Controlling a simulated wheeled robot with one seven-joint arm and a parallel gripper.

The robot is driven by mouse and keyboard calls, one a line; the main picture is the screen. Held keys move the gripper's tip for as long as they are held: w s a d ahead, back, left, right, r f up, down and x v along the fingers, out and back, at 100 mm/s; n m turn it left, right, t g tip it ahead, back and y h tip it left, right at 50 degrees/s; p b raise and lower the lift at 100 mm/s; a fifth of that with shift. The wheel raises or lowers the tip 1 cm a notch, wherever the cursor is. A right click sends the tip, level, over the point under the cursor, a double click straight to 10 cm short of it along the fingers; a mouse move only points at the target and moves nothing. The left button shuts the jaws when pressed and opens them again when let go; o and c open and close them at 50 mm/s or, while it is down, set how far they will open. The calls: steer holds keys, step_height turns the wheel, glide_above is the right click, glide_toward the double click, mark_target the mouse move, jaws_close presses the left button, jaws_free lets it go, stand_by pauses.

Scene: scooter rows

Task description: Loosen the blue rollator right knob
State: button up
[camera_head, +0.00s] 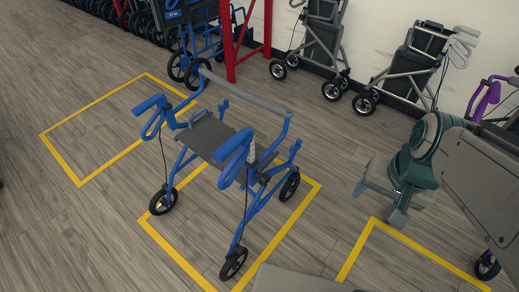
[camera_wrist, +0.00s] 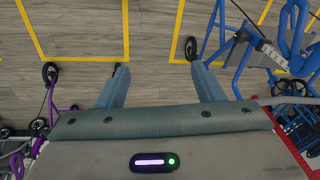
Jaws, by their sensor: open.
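The blue rollator (camera_head: 212,140) stands upright on the floor in the middle of the head view, with a dark seat and blue handles. A small dark knob-like part (camera_head: 263,179) shows on its right-hand frame side, below a light height scale. In the wrist view, part of the rollator (camera_wrist: 240,75) fills the right side, and a similar dark part (camera_wrist: 240,36) shows on its frame. My gripper (camera_head: 380,203) is open and empty, to the right of the rollator and apart from it. In the wrist view, my gripper's two fingers (camera_wrist: 160,72) are spread over bare floor.
Yellow floor lines (camera_head: 180,250) mark bays, with the rollator partly inside one. Grey walkers (camera_head: 405,75) stand along the wall, and a red post (camera_head: 228,40) is behind. A purple rollator (camera_head: 487,98) is at the right edge. Clear floor separates my gripper and the blue rollator.

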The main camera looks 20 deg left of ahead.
steer(key=s+a+f+m+g+y+b, duration=0.1)
steer(key=a+f+m+g+y+b, duration=0.1)
steer(key=a+f+m+b, duration=0.25)
steer(key=a+f+m+g+y+b, duration=0.25)
steer(key=f+m, duration=0.25)
steer(key=f, duration=0.3)
steer(key=m+t+y+b, duration=1.05)
steer(key=m+b, duration=0.65)
steer(key=m, duration=1.9)
glide_toward(267, 182)
steer(key=shift+g+y, duration=0.4)
steer(key=b+x, duration=0.1)
steer(key=x, duration=0.2)
steer(key=b+x, duration=0.1)
steer(key=x, duration=0.3)
steer(key=b+x, duration=0.1)
steer(key=x, duration=0.3)
steer(key=shift+w+f, duration=0.1)
steer(key=shift+w, duration=0.3)
steer(key=shift+d, duration=0.1)
steer(key=c, duration=1)
